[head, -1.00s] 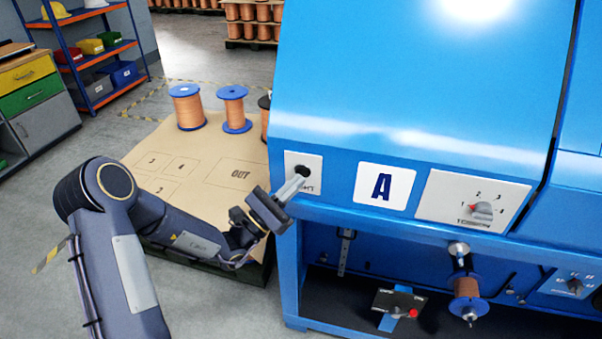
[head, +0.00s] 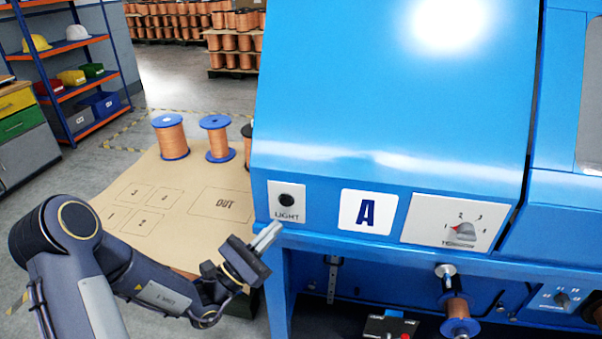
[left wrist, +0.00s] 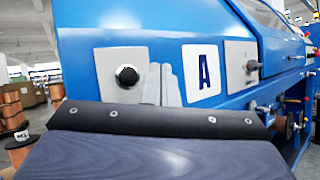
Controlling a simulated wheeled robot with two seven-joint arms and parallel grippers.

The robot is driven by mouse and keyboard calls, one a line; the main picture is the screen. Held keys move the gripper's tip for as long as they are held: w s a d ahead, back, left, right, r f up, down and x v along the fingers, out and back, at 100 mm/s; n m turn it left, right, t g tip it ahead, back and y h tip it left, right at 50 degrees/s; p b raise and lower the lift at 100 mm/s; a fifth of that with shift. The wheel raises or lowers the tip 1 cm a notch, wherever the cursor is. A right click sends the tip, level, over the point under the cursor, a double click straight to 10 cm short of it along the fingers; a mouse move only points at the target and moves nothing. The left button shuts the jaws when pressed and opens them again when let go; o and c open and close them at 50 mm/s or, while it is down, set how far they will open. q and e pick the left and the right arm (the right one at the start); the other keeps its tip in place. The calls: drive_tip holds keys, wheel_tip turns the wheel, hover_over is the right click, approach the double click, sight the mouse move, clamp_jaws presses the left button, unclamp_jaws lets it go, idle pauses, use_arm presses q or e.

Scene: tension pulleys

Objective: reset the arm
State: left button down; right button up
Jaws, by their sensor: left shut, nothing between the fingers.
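My left gripper (head: 266,237) is shut and empty. It is just below and left of the light switch plate (head: 287,202) on the blue machine (head: 400,100), apart from the plate in the head view. The plate has a round black button and the word LIGHT. In the left wrist view the shut fingers (left wrist: 161,84) stand in front of the machine face, right of the black button (left wrist: 127,76). My right gripper is not in view.
A label A (head: 367,212) and a dial plate (head: 455,222) are right of the switch. A spool (head: 456,308) hangs below on the machine. A brown board (head: 130,180) carries several copper spools (head: 171,137). Shelves (head: 75,75) stand at the far left.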

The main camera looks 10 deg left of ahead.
use_arm(q)
drive_tip(key=s+d+r+m+g+h+p, duration=0.1)
drive_tip(key=s+d+r+m+g, duration=0.25)
drive_tip(key=s+m+g, duration=0.5)
drive_tip(key=s+d+r+m+g+h+p, duration=0.1)
drive_tip(key=s+d+r+m+g, duration=0.3)
drive_tip(key=s+m+g, duration=0.45)
drive_tip(key=s+a+f+m+y+p, duration=0.1)
drive_tip(key=s+a+f+m+y, duration=0.35)
drive_tip(key=s+y, duration=0.25)
drive_tip(key=a+m+t+y+p, duration=0.1)
drive_tip(key=a+m+t+y, duration=0.1)
drive_tip(key=a+t+y, duration=0.2)
drive_tip(key=s+a+y, duration=0.1)
drive_tip(key=a+y, duration=0.1)
drive_tip(key=a, duration=0.2)
drive_tip(key=shift+r+t, duration=0.4)
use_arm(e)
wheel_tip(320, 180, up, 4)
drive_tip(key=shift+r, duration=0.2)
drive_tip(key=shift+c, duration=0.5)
